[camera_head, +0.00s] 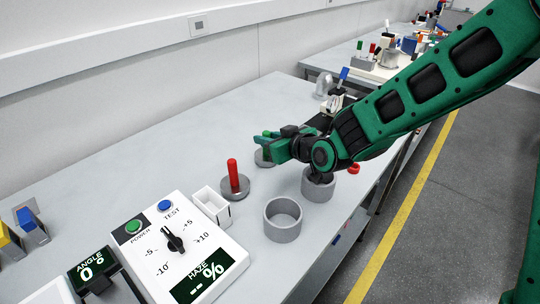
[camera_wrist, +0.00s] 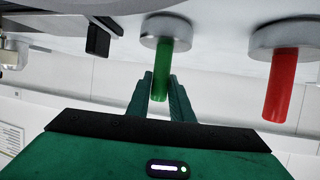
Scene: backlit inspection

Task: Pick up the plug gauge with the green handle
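The plug gauge with the green handle (camera_wrist: 162,70) stands on its round grey base (camera_wrist: 166,26) in the wrist view, which looks along the bench from an inverted angle. My gripper (camera_wrist: 162,84) has one finger on each side of the green handle. Any gap is too narrow to tell whether the fingers press on it. In the head view my gripper (camera_head: 270,143) is low over the bench at this gauge, whose base (camera_head: 263,158) shows at the bench surface. The fingers hide most of the handle there.
A red-handled plug gauge (camera_head: 233,180) stands close by; it also shows in the wrist view (camera_wrist: 283,85). Two grey rings (camera_head: 282,231) (camera_head: 319,195), a white open box (camera_head: 211,205) and a control panel (camera_head: 174,262) are nearer. The bench's left back is clear.

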